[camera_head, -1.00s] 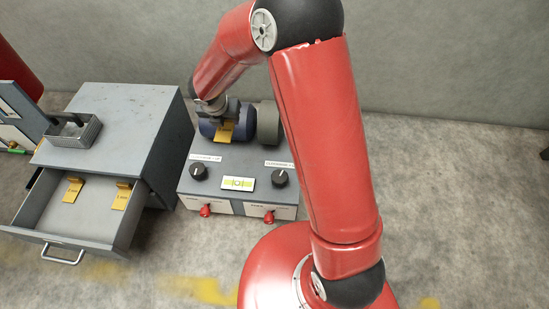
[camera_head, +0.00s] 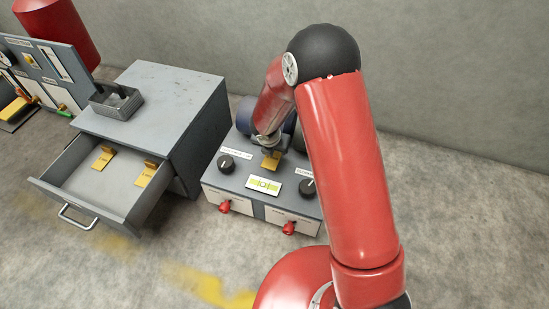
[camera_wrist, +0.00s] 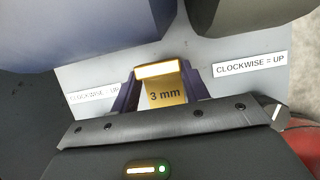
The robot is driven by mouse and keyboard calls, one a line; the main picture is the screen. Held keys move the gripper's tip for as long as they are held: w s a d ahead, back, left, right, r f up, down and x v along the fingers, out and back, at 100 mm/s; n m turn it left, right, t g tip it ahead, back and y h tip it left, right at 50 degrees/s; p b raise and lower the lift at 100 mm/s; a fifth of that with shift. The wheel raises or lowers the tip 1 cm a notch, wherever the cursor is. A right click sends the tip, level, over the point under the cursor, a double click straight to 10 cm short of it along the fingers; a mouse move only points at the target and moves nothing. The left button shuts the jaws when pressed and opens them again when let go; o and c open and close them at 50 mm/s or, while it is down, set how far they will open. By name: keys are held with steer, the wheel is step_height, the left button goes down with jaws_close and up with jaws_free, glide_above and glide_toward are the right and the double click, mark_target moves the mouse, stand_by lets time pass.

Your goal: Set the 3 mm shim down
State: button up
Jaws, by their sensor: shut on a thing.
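The 3 mm shim (camera_wrist: 166,96) is a yellow plate with a bent top edge, marked "3 mm" in the wrist view. It also shows in the head view (camera_head: 271,161), above the grey machine (camera_head: 243,200). My gripper (camera_wrist: 160,90) is shut on it, one dark finger on each side. In the head view my gripper (camera_head: 270,147) is above the back part of the machine's top. I cannot tell whether the shim touches the machine. Two other yellow shims (camera_head: 103,157) (camera_head: 148,174) lie apart in the open drawer (camera_head: 118,185).
The machine has two black knobs, a small display (camera_head: 264,185) and red valves at its front. A dark blue cylinder (camera_wrist: 80,35) and a grey one (camera_wrist: 235,12) stand behind the shim. A grey cabinet (camera_head: 180,100) with a small metal tray (camera_head: 117,103) stands left.

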mark_target(274, 156)
steer(key=shift+f+b, duration=0.8)
steer(key=shift+f, duration=1.25)
steer(key=shift+f, duration=0.2)
steer(key=o, duration=1.1)
